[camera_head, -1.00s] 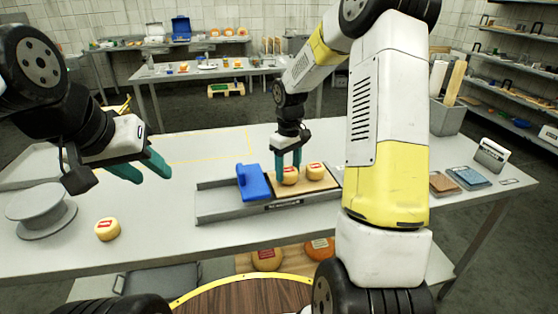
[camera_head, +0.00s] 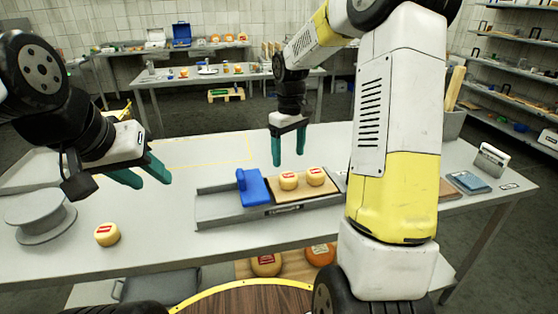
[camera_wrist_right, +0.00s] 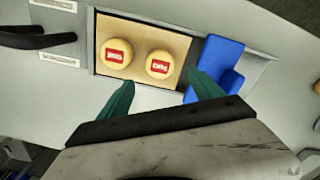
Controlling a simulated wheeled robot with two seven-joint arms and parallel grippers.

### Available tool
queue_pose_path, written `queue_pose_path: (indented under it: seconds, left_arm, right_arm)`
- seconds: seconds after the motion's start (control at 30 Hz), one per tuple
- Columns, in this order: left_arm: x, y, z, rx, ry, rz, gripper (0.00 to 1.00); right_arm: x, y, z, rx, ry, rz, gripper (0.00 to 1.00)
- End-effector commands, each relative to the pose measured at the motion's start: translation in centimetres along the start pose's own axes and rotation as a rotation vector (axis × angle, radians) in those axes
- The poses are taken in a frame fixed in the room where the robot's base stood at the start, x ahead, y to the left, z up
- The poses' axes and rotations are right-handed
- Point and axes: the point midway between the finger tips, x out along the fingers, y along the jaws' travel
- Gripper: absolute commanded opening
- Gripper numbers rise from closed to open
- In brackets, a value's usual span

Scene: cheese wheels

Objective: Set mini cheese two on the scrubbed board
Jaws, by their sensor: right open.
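Two mini cheeses with red labels, one on the left (camera_head: 288,180) and one on the right (camera_head: 316,176), sit side by side on the wooden board (camera_head: 300,196). Both also show on the board in the right wrist view, at one side (camera_wrist_right: 117,53) and the other (camera_wrist_right: 159,64). I cannot tell which is number two. A third mini cheese (camera_head: 107,234) stands on the table at the left. My right gripper (camera_head: 289,162) is open and empty, raised above and behind the board. My left gripper (camera_head: 148,178) hangs over the left of the table, fingers apart and empty.
A blue block (camera_head: 253,187) stands on the grey tray (camera_head: 219,207) beside the board. A grey round stand (camera_head: 40,216) is at the table's left end. Blue and brown pads lie at the right. Bare table lies between the loose cheese and the tray.

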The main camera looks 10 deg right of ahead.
Motion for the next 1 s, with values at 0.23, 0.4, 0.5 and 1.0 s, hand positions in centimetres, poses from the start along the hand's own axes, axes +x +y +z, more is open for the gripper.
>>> queue_pose_path:
  seconds: [0.23, 0.4, 0.5, 1.0]
  left_arm:
    - [0.0, 0.0, 0.0, 0.000, 0.000, 0.000, 0.40]
    - [0.0, 0.0, 0.0, 0.000, 0.000, 0.000, 0.40]
    - [0.0, 0.0, 0.0, 0.000, 0.000, 0.000, 0.40]
    - [0.0, 0.0, 0.0, 0.000, 0.000, 0.000, 0.40]
  right_arm:
    - [-3.6, -0.1, -0.1, 0.000, 0.001, 0.000, 0.75]
    - [-5.5, -0.7, 0.8, 0.016, 0.024, 0.013, 0.75]
    - [-7.7, -2.1, 2.7, 0.059, 0.072, 0.035, 0.75]
    - [-13.4, -12.4, 17.1, 0.404, 0.484, 0.018, 0.75]
